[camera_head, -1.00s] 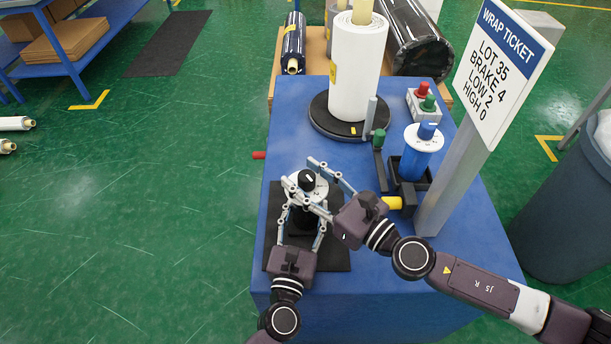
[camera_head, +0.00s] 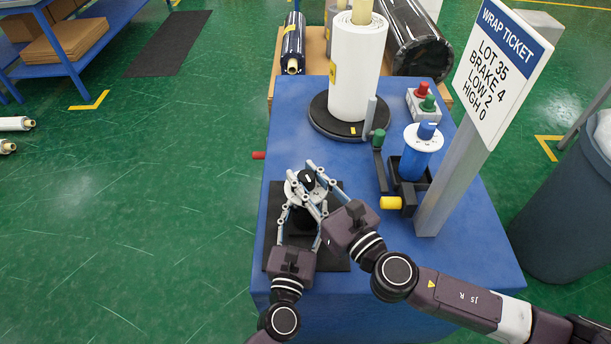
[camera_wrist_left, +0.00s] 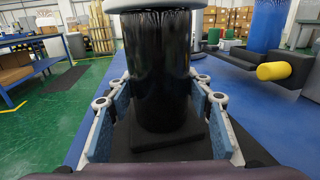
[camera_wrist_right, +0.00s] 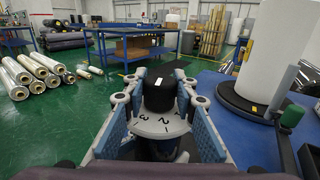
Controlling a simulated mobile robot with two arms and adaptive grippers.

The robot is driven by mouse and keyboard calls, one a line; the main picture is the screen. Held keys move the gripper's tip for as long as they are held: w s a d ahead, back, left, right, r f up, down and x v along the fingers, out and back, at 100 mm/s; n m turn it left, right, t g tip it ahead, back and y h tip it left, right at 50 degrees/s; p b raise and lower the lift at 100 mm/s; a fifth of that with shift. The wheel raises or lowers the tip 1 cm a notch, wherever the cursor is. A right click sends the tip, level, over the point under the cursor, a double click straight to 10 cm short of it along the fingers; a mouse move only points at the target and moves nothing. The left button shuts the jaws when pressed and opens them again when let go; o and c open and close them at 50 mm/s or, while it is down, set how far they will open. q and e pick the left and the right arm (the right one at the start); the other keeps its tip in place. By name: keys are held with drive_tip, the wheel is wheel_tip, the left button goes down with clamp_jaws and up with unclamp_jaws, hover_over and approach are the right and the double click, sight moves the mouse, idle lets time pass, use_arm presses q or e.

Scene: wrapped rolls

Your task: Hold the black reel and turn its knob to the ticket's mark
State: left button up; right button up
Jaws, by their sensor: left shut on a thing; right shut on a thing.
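The black reel (camera_wrist_left: 160,75) stands upright on a black mat (camera_head: 335,255), between the fingers of my left gripper (camera_head: 302,210), which is shut on it. On top is a light grey dial (camera_wrist_right: 157,126) with a black knob (camera_wrist_right: 160,95); the knob also shows in the head view (camera_head: 307,180). Numbers 1, 2 and 3 show on the dial's near side. The knob bears a small white mark, but I cannot tell which number it faces. The ticket (camera_head: 503,70) reads LOT 35, BRAKE 4, LOW 2, HIGH 0.
A white roll (camera_head: 357,70) stands on a black turntable (camera_head: 322,122) at the table's back. A blue roll (camera_head: 417,152) with a yellow-ended part (camera_head: 390,203) is right of the reel. The ticket's grey post (camera_head: 450,185) rises close to my right arm. A red button box (camera_head: 422,103) stands behind.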

drive_tip(key=shift+m+t+h, duration=0.8)
drive_tip(key=shift+m+h, duration=0.4)
drive_tip(key=shift+h, duration=0.4)
drive_tip(key=o, duration=1.2)
drive_tip(key=v, duration=1.2)
drive_tip(key=shift+s, duration=0.1)
